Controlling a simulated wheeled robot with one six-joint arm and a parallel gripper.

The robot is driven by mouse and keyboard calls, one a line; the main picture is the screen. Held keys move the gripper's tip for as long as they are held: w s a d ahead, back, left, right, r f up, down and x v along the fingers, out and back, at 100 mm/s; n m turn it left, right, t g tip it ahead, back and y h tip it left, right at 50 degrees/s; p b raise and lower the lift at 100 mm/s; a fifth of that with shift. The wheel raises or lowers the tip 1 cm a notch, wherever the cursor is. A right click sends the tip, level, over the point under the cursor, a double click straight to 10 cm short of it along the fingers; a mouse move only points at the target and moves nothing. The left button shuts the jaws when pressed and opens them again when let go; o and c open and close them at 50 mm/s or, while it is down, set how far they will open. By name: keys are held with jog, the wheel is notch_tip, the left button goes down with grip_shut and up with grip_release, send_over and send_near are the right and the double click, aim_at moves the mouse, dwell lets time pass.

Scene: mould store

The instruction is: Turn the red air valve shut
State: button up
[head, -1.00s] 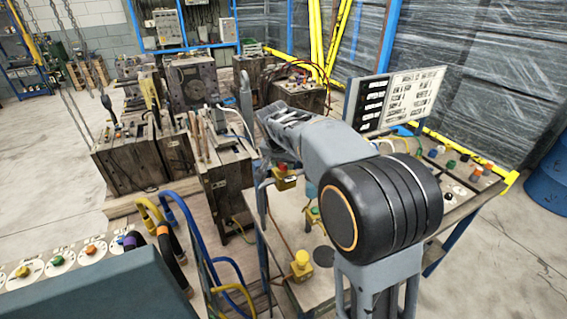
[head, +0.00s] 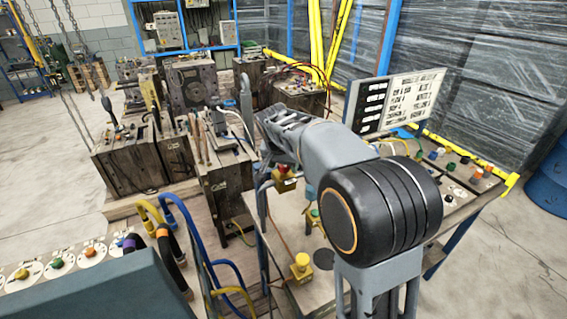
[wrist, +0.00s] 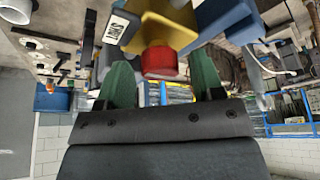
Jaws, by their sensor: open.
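The red air valve (wrist: 160,61) is a short round red knob on a yellow body (wrist: 162,30). In the wrist view it is at the top centre, between the green fingertips of my gripper (wrist: 162,72). The fingers are open, with one on either side of the knob and a gap showing to each. In the head view the red knob (head: 285,170) shows small, just below the end of my arm at the bench's back left. My fingers are hidden there behind my arm.
A yellow fitting with a green knob (head: 313,214) and one with a yellow knob (head: 301,262) stand on the bench nearby. Blue and yellow hoses (head: 195,240) loop at the left. A labelled panel (head: 410,100) rises at the bench's back.

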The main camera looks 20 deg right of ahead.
jog(key=shift+r, duration=0.1)
jog(key=v, duration=1.3)
jog(key=shift+r+b, duration=0.3)
jog(key=shift+b, duration=0.05)
jog(key=shift+s, duration=0.1)
